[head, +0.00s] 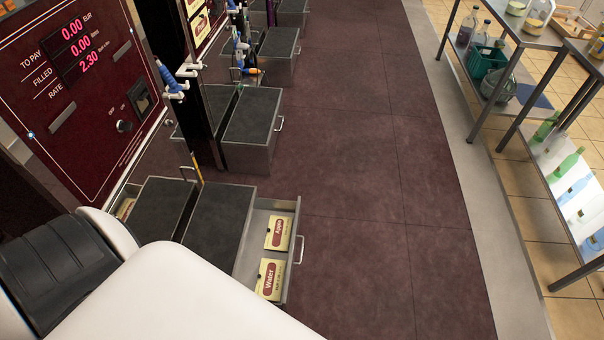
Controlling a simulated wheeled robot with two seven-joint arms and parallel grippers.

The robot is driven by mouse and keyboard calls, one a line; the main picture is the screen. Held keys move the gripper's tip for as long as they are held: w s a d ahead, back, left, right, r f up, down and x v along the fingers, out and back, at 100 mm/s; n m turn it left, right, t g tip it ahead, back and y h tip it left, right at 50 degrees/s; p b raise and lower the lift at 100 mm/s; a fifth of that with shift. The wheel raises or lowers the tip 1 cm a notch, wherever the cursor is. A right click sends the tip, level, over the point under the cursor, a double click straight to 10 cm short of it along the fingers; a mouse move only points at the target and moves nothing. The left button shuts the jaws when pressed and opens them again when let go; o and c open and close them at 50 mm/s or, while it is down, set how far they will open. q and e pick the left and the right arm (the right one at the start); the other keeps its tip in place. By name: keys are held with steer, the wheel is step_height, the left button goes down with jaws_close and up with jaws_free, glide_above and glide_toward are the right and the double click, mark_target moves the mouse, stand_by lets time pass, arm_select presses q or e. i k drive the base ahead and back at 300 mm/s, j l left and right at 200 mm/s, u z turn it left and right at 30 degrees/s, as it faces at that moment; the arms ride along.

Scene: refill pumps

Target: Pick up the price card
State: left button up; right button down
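Two cream price cards with dark red labels lie in an open grey drawer at the lower middle of the head view. The nearer card (270,278) reads "Water". The farther card (278,233) has a label too small to read surely. Part of another cream card (126,208) shows in a compartment at the left, mostly hidden. The drawer (291,262) is pulled out to the right, with a bar handle on its front. Neither of my grippers is in view. A large white and black part of my body covers the lower left.
A dark red pump panel (75,85) with red digits, a knob and a blue nozzle (170,82) stands at the left. More pumps and grey drawer units (252,120) stand behind. Metal shelves (520,40) with bottles are at the right. The dark tiled floor (360,170) between is clear.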

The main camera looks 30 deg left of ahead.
mark_target(277, 237)
steer(key=i+l+z, duration=0.1)
steer(key=i+l, duration=0.95)
steer(key=i+j+u, duration=0.1)
steer(key=i+u, duration=0.6)
steer(key=u, duration=0.25)
steer(key=i+l+u, duration=0.1)
steer(key=i+u, duration=0.35)
steer(key=i+l+u, duration=0.25)
steer(key=u, duration=0.2)
